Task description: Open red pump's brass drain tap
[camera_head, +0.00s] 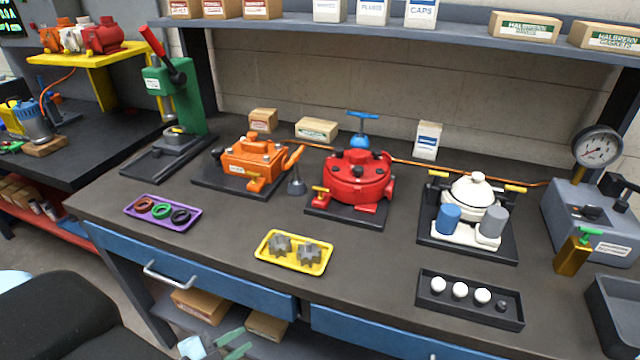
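The red pump (357,180) stands on a black base plate in the middle of the bench. A small brass tap (320,190) sticks out at its front left, low down; its handle position is too small to read for certain. A blue valve with a T-handle (361,125) shows just behind the pump. My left gripper (235,343) is at the bottom edge, below and in front of the bench's drawers, far from the pump. Its two green fingers are apart with nothing between them. My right gripper is not in view.
An orange pump (254,162) stands left of the red one, with a dark funnel-like piece (296,183) between them. A white pump (474,199) stands right. A yellow tray (262,251) with gears and a purple tray (136,211) lie in front. The bench's blue drawer fronts (215,284) rise near my gripper.

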